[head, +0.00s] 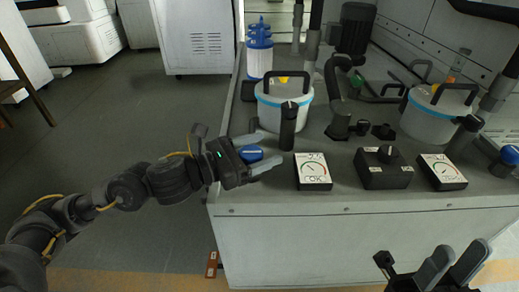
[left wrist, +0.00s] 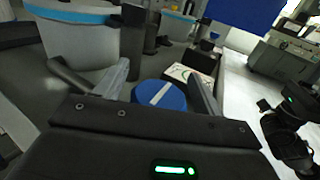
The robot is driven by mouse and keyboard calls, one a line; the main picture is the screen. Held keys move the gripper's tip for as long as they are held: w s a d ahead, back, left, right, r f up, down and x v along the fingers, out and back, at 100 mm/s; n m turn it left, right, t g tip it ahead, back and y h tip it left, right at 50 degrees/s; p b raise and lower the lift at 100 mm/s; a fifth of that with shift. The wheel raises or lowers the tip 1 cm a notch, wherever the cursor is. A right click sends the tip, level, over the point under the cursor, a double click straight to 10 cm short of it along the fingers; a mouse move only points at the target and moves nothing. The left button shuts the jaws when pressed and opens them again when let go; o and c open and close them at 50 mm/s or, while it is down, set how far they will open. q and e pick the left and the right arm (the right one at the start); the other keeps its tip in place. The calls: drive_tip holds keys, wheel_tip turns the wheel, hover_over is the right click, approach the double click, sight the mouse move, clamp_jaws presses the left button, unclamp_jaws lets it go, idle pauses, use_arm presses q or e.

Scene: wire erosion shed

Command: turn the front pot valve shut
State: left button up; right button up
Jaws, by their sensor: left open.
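A round blue valve knob (head: 250,153) sits at the bench's left end, in front of a grey-white pot (head: 283,106) with a blue band. My left gripper (head: 268,150) is at the knob, one finger on either side. In the left wrist view the knob (left wrist: 160,96) has a white stripe running diagonally across its top and lies between the open fingers (left wrist: 160,72). I cannot tell whether either finger touches it. My right gripper (head: 462,254) is low at the right, in front of the bench, with its fingers apart and nothing between them.
A dark upright post (head: 288,126) stands just right of the knob. Dial gauges (head: 313,171) (head: 443,172) flank a black switch box (head: 383,167). A second pot (head: 438,115) and blue knob (head: 510,155) are at the right. Floor left of the bench is clear.

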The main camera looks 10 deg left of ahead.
use_arm(q)
drive_tip(key=c, duration=1)
